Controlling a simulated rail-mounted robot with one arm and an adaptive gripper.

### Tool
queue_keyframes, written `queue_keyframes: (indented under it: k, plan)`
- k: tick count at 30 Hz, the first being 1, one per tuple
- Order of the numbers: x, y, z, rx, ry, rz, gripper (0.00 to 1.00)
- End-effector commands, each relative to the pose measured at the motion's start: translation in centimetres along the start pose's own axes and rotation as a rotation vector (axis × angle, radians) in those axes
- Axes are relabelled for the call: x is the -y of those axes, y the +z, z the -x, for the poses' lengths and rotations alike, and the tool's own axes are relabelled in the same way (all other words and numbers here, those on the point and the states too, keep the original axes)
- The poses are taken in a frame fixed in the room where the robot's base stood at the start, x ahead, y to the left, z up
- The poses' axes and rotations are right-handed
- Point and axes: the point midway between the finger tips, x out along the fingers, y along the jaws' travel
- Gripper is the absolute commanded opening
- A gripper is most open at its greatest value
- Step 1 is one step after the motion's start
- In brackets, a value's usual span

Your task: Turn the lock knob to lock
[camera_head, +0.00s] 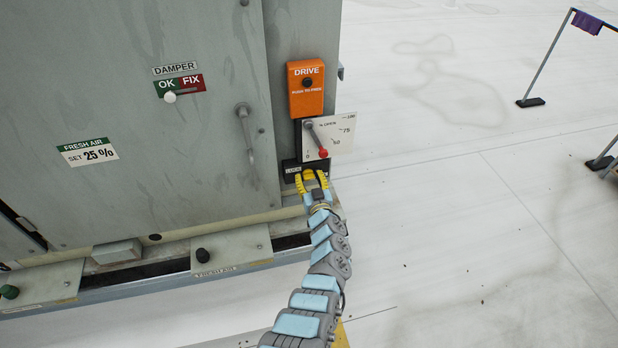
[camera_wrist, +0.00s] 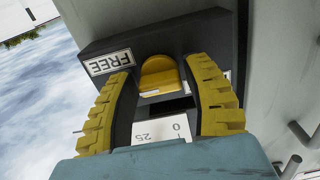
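The lock knob is a yellow rounded piece (camera_wrist: 160,75) on a black block (camera_wrist: 195,28) in the wrist view. A "FREE" label (camera_wrist: 110,62) sits left of it there. My gripper (camera_wrist: 160,68) has its two yellow ribbed fingers either side of the knob, with narrow gaps showing, so it looks open around the knob. In the head view my gripper (camera_head: 312,174) is at the black block (camera_head: 289,162) low on the cabinet's right side, beside a "LOCK" label (camera_head: 293,170). The fingers hide the knob in that view.
Just above my gripper are a red-tipped lever (camera_head: 323,153) and a white scale plate (camera_head: 342,138). An orange "DRIVE" box (camera_head: 306,90) is higher. A door handle (camera_head: 245,130) is to the left.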

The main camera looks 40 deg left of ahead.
Motion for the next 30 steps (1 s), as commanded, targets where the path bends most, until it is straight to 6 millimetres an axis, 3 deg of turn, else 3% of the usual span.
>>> queue_keyframes:
  k: [1,4,17,30]
  plan:
    - [0.00,-0.01,0.00,0.000,0.000,0.000,0.33]
    - [0.00,-0.02,-0.01,0.000,0.000,0.000,0.04]
    - [-0.04,-0.05,-0.01,-0.001,0.001,0.039,0.03]
    - [0.06,0.02,-0.02,-0.003,-0.001,0.355,0.02]
